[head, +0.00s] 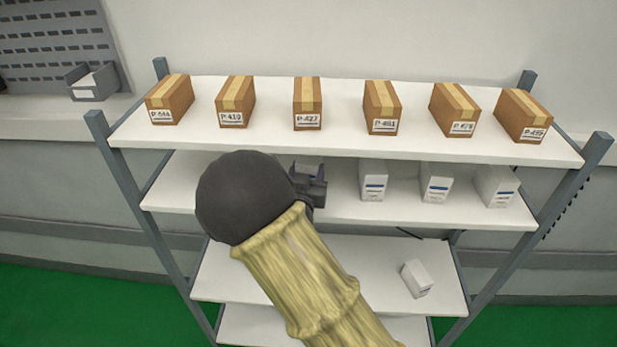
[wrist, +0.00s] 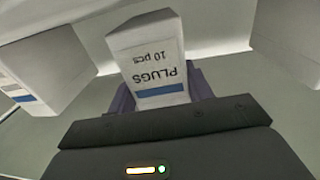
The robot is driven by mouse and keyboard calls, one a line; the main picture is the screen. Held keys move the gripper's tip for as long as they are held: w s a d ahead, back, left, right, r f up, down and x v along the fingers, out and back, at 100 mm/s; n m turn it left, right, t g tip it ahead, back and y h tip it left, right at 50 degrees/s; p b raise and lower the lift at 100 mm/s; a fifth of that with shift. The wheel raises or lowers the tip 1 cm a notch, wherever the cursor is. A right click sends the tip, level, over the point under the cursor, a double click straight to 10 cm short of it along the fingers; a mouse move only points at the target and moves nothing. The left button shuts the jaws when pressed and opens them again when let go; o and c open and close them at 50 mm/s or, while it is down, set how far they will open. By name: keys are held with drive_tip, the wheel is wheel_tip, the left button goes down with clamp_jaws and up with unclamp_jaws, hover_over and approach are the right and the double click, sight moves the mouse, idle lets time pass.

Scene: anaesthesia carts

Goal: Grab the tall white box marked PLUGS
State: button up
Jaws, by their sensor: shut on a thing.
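The tall white box marked PLUGS (wrist: 148,58), with "10 pcs" and a blue band, stands between my gripper's fingers in the wrist view. The lettering appears upside down there. My gripper (head: 312,188) is shut on the box at the second shelf (head: 335,210) in the head view. In that view the gripper and my arm hide most of the box. I cannot tell whether the box still touches the shelf.
White boxes stand to the right on the same shelf, the nearest (head: 373,181) close by. Brown labelled cartons (head: 307,97) line the top shelf (head: 340,145) above my gripper. Another white box (head: 416,278) sits tilted on a lower shelf. Grey posts (head: 568,190) bound the rack.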

drive_tip(key=shift+r+b, duration=0.4)
drive_tip(key=shift+r, duration=0.5)
drive_tip(key=s+a+b, duration=0.2)
drive_tip(key=s+b, duration=0.2)
drive_tip(key=s, duration=1.4)
drive_tip(key=shift+b, duration=0.35)
drive_tip(key=shift+w+f, duration=0.1)
